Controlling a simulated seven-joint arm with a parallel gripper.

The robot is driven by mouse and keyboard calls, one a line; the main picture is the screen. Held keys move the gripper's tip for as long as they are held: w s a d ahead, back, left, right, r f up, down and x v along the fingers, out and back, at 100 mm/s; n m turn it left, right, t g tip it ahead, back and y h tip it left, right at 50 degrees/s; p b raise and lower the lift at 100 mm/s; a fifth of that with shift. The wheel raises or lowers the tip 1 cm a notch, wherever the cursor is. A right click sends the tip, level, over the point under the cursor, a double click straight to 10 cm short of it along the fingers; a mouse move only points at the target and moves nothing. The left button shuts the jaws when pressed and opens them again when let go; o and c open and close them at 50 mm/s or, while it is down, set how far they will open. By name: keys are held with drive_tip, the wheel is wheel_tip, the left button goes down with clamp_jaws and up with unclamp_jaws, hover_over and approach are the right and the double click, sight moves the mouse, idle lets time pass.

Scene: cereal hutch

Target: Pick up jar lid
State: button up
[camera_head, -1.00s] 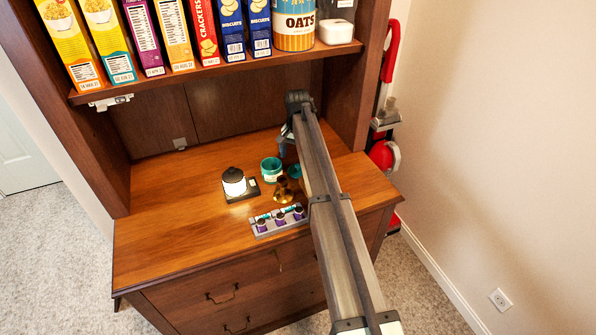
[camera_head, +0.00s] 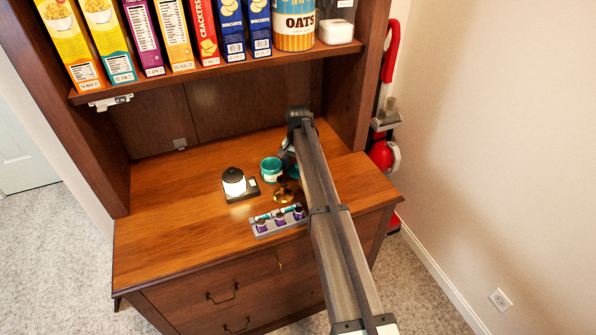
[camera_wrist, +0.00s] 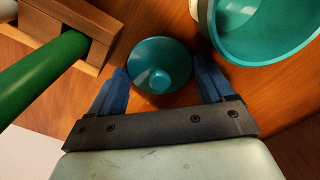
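The teal jar lid (camera_wrist: 160,62), round with a small knob, lies on the wooden surface in the wrist view. My gripper (camera_wrist: 161,66) is open, with one blue finger on each side of the lid. The right finger is close to its rim; I cannot tell whether either finger touches it. The open teal jar (camera_wrist: 259,35) stands beside the lid at the upper right. In the head view the jar (camera_head: 271,169) is on the cabinet top, while my arm hides most of the gripper and lid.
A brass holder (camera_head: 283,194) and a grey rack with small purple bottles (camera_head: 279,221) are in front. In the wrist view, a green rod (camera_wrist: 45,75) and a wooden block (camera_wrist: 75,30) are left. The cabinet top's left is clear.

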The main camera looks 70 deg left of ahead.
drive_tip(key=c, duration=0.6)
drive_tip(key=shift+o, duration=0.2)
drive_tip(key=shift+r, duration=0.1)
drive_tip(key=shift+r, duration=0.3)
drive_tip(key=r, duration=0.8)
drive_tip(key=shift+s+r, duration=0.2)
drive_tip(key=shift+r, duration=0.2)
drive_tip(key=s+r, duration=0.3)
drive_tip(key=s, duration=0.6)
drive_tip(key=shift+a+r, duration=0.35)
